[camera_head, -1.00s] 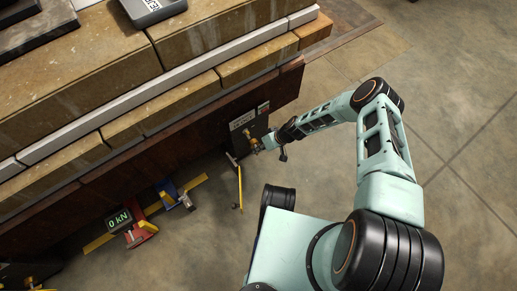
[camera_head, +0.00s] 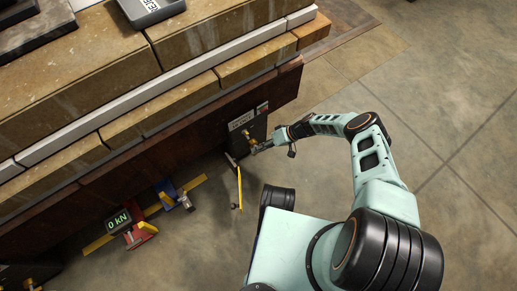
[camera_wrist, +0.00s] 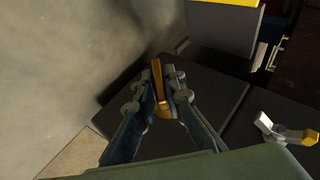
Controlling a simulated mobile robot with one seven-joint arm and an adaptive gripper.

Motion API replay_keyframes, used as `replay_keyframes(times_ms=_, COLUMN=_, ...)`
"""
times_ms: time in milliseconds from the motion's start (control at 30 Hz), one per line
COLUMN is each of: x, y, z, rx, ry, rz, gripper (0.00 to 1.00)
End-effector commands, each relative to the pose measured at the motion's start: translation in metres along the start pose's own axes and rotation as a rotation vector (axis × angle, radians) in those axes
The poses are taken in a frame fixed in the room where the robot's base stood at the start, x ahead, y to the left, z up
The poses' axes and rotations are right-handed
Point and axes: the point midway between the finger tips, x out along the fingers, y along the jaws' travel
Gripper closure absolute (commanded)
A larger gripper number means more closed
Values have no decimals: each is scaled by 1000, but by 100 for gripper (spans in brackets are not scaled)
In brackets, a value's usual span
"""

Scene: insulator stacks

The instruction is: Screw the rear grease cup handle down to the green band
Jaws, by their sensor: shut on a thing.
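The grease cup handle (camera_wrist: 157,80) is a brass-coloured bar standing between my fingers in the wrist view. My gripper (camera_wrist: 160,98) is shut on it, one finger on each side. In the head view my gripper (camera_head: 258,148) reaches the brass fitting (camera_head: 247,136) on a dark plate (camera_head: 252,124) at the right end of the dark brown beam. The fingers hide part of the fitting there. I cannot make out a green band in either view.
Further left are a 0 kN readout (camera_head: 119,219), a red and a blue device, and a yellow strip on the floor. The stone-topped stack (camera_head: 205,85) rises behind. Open floor (camera_head: 440,110) lies to the right.

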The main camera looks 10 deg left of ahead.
Motion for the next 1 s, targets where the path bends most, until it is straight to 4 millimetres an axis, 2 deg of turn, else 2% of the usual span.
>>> replay_keyframes(times_ms=400, x=0, y=0, z=-1, rx=2, ry=3, rz=0, gripper=100)
replay_keyframes(times_ms=433, x=0, y=0, z=-1, rx=2, ry=3, rz=0, gripper=87)
replay_keyframes(times_ms=567, x=0, y=0, z=-1, rx=2, ry=2, rz=-1, gripper=74)
replay_keyframes(times_ms=867, x=-1, y=0, z=-1, rx=1, ry=2, rz=-1, gripper=74)
replay_keyframes(times_ms=1000, x=-13, y=1, z=-2, rx=1, ry=3, rz=-1, gripper=74)
